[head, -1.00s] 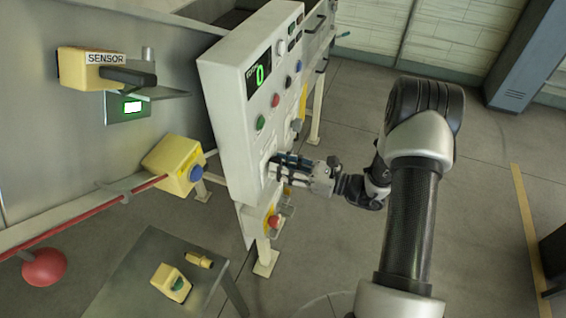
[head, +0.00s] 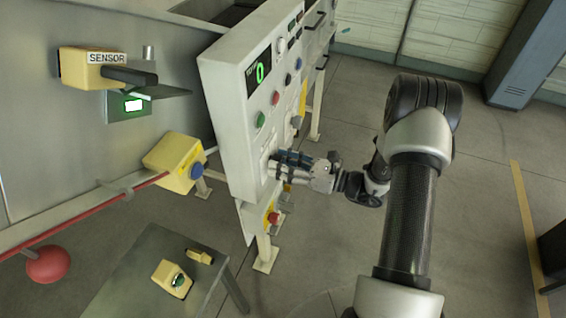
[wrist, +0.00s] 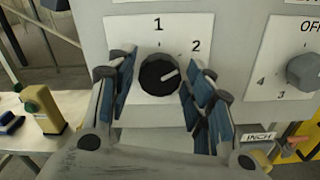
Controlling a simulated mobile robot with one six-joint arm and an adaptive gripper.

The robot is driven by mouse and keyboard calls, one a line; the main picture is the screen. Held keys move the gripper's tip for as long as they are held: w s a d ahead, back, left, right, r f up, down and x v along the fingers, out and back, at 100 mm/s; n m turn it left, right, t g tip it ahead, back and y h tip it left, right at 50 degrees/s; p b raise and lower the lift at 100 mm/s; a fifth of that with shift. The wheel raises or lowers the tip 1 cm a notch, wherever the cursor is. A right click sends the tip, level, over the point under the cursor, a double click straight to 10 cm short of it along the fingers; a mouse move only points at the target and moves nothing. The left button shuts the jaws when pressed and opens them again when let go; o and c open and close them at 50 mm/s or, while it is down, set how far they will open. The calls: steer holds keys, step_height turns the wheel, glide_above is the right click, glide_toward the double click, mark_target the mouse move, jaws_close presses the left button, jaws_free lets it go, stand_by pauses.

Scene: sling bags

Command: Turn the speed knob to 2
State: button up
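The speed knob (wrist: 160,75) is a round black dial on a white plate (wrist: 160,112) marked 1 above it and 2 to its upper right. Its white pointer line aims right and slightly up, a little below the direct line to the 2. My gripper (wrist: 157,88) has one blue-padded finger on each side of the knob. A gap shows on the left of the knob; the right finger is very close, and contact there is unclear. In the head view my gripper (head: 277,165) is at the panel's lower front and hides the knob.
A second knob (wrist: 304,70) with OFF, 3 and 4 marks is to the right. The control panel (head: 227,110) also carries a green button (head: 261,119) and a red button (head: 276,97). A small table (head: 140,262) stands at lower left.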

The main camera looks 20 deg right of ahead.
steer(key=shift+o, duration=0.5)
steer(key=shift+d, duration=0.1)
steer(key=shift+s+d, duration=0.25)
steer(key=shift+d, duration=0.1)
steer(key=v, duration=1.1)
steer(key=shift+a, duration=0.1)
